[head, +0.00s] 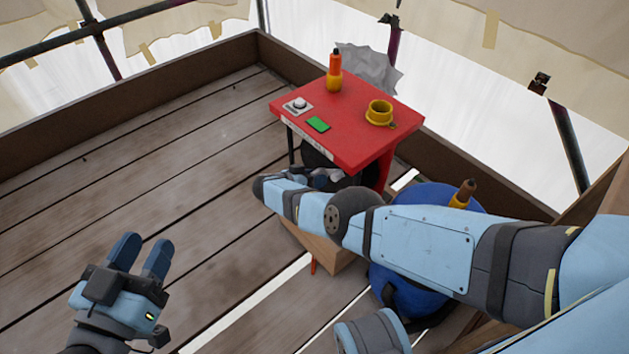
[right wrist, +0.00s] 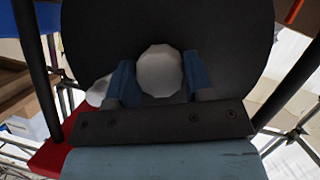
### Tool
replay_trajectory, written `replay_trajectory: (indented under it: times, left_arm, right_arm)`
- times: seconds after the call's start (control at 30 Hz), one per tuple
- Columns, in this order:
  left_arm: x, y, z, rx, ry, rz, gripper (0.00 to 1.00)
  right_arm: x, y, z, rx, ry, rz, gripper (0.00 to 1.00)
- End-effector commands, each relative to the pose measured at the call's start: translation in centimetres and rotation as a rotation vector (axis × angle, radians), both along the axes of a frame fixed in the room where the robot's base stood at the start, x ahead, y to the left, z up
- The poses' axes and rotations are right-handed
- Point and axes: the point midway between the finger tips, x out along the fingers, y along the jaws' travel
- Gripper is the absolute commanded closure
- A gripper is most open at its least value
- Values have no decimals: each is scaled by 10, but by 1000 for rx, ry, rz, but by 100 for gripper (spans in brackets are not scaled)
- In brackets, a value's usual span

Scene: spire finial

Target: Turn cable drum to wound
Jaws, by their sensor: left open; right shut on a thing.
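The cable drum seems to be the dark round body (head: 318,158) under the red table in the head view, mostly hidden by the tabletop and my right arm. In the right wrist view its dark disc (right wrist: 215,55) fills the middle, with a pale rounded knob (right wrist: 160,72) in front. My right gripper (right wrist: 158,82) has its blue fingers on either side of the knob and is shut on it. In the head view my right gripper (head: 318,178) is at the drum, partly hidden. My left gripper (head: 140,256) is open and empty above the planks at lower left.
The red table (head: 350,120) carries an orange-and-yellow bottle-like item (head: 334,72), a yellow ring-shaped cup (head: 379,112), a green pad (head: 318,124) and a pale knob on a plate (head: 299,105). A blue container (head: 395,285) stands below my right arm. The plank floor at left is clear.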

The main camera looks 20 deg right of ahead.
Motion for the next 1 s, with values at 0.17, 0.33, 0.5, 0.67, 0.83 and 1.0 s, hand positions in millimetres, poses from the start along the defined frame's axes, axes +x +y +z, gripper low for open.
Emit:
replay_trajectory:
  times: [0.17, 0.33, 0.5, 0.67, 0.83, 1.0]
  left_arm:
    - [2, 2, 0, 20, -21, -4, 57]
    - [3, 2, 2, 20, -29, -4, 57]
    - [2, 2, 2, 17, -26, -3, 57]
    - [1, 2, 0, 14, -21, -2, 57]
    - [0, 2, -1, 14, -14, -1, 57]
    - [0, 1, 0, 11, -7, -2, 57]
  right_arm:
    - [0, -1, -1, -9, 22, 0, 95]
    - [0, -1, 0, -11, 26, -1, 95]
    - [0, -1, 0, -11, 26, -1, 95]
    - [0, -1, 0, -10, 25, 0, 27]
    - [0, -1, 0, -10, 24, 0, 27]
    - [-1, 0, 2, -9, 24, 0, 27]
